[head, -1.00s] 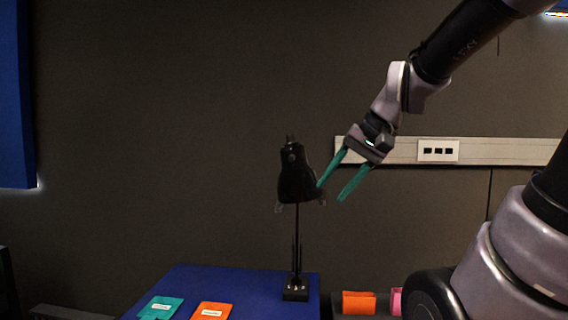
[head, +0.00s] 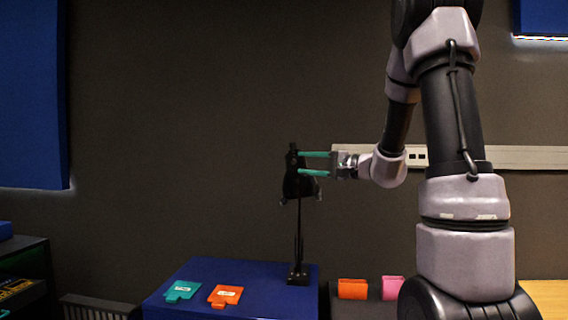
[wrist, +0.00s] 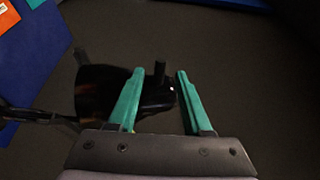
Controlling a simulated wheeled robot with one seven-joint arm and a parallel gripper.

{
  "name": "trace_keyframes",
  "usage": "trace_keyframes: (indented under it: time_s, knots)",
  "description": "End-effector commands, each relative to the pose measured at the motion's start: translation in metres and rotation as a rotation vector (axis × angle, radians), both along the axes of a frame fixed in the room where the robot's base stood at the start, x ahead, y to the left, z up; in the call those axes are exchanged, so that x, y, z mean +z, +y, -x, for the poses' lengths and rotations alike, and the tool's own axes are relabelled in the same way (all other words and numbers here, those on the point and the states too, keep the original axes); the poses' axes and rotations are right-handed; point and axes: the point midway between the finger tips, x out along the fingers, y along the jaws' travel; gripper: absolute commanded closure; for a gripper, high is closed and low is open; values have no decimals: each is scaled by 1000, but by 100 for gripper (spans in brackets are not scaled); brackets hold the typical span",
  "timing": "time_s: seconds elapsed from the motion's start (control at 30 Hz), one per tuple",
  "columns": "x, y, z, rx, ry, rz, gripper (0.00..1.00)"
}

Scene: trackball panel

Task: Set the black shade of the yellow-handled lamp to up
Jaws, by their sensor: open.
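The lamp's black shade (head: 297,187) sits on top of a thin dark stand (head: 298,235) at the back right of the blue table. Its wide end points down in the head view. It also shows in the wrist view (wrist: 92,92), left of the fingers and partly behind the left one. Contact cannot be told.
The blue table (head: 235,270) carries a teal tag (head: 182,291) and an orange tag (head: 225,295) in front of the lamp. An orange item (head: 352,289) and a pink item (head: 392,287) stand to the right. A pale wall rail (head: 520,157) runs behind my arm.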

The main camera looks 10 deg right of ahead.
Motion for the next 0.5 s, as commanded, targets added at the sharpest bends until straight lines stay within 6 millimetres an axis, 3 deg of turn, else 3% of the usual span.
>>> trace_keyframes:
  time_s: [0.23, 0.5]
  knots:
    - [1, 38, -31, 5, 0, 1, 50]
    - [2, 58, -49, 3, 0, 1, 50]
